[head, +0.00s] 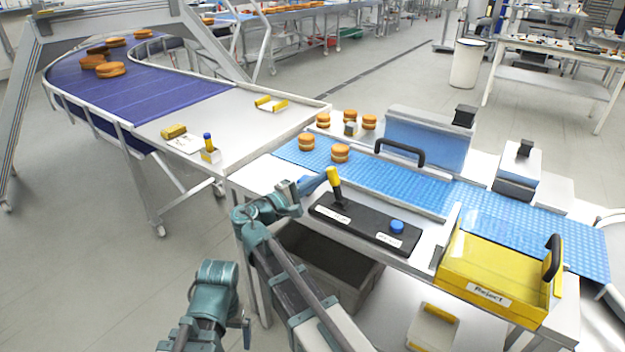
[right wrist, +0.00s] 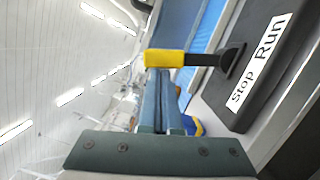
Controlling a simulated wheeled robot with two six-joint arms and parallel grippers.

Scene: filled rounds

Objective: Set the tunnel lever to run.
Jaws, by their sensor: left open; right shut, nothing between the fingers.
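The tunnel lever (head: 333,179) has a yellow grip on a black stem. It rises from the left part of a black control panel (head: 365,224) and leans slightly left in the head view. My right gripper (head: 328,176) is shut and empty. Its fingertips (right wrist: 160,72) are right at the grip, on its left in the head view; contact is unclear. My left gripper (head: 246,334) is low at the bottom left, away from the lever, its fingers hard to see.
A blue button (head: 397,226) sits on the panel's right part. Behind runs a blue conveyor (head: 425,185) with filled rounds (head: 340,152) and a tunnel with a black handle (head: 400,150). A grey crate (head: 345,290) is below the panel.

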